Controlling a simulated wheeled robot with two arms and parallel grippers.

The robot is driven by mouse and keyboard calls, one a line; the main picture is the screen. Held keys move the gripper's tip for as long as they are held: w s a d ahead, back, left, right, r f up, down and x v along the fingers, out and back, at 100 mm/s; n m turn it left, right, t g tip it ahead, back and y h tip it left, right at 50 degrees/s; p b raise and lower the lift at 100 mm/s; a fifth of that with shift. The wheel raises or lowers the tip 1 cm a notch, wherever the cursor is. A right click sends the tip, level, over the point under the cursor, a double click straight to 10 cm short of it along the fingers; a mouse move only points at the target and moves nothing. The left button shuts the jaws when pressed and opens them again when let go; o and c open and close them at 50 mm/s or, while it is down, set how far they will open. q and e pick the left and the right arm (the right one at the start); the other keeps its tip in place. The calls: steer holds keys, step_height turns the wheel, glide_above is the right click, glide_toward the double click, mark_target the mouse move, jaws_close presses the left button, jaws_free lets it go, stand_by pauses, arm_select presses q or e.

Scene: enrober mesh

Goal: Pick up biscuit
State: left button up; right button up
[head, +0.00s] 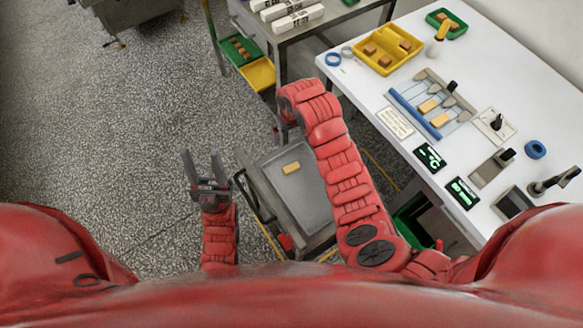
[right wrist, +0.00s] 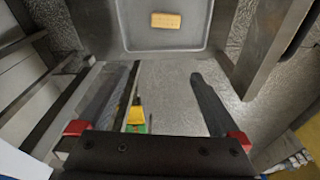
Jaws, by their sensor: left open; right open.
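A tan rectangular biscuit (head: 291,168) lies flat on a grey tray-topped cart (head: 318,212), near the tray's far left part in the head view. The right wrist view shows a biscuit (right wrist: 166,20) on the grey tray (right wrist: 203,42) at the top of the picture, beyond the fingertips. My right gripper (right wrist: 163,76) is open and empty, apart from the biscuit. In the head view its fingers are mostly hidden by my right arm. My left gripper (head: 203,155) is open and empty, left of the cart with fingers pointing away.
The white table (head: 365,88) at right holds a yellow tray (head: 372,61) of biscuits, a blue-edged fixture (head: 408,112) with more biscuits, and black displays (head: 430,157). Green and yellow bins (head: 258,75) stand by a side table at the back. Open floor lies at left.

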steer(key=shift+g+h, duration=0.4)
steer(key=shift+g, duration=0.4)
steer(key=s+f+b, duration=0.1)
steer(key=f+b, duration=0.1)
steer(key=f, duration=0.1)
steer(key=s+f+b, duration=0.1)
steer(key=f+b, duration=0.1)
steer(key=f, duration=0.1)
steer(key=s+f+b, duration=0.1)
steer(key=f+b, duration=0.1)
steer(key=f, duration=0.1)
steer(key=shift+d+f, duration=0.1)
steer(key=shift+f, duration=0.9)
steer(key=shift+w+d+f+p, duration=0.15)
steer(key=shift+f+p, duration=0.45)
steer(key=shift+f, duration=0.7)
steer(key=shift+w+f, duration=0.1)
steer(key=shift+f, duration=1.2)
steer(key=c, duration=0.9)
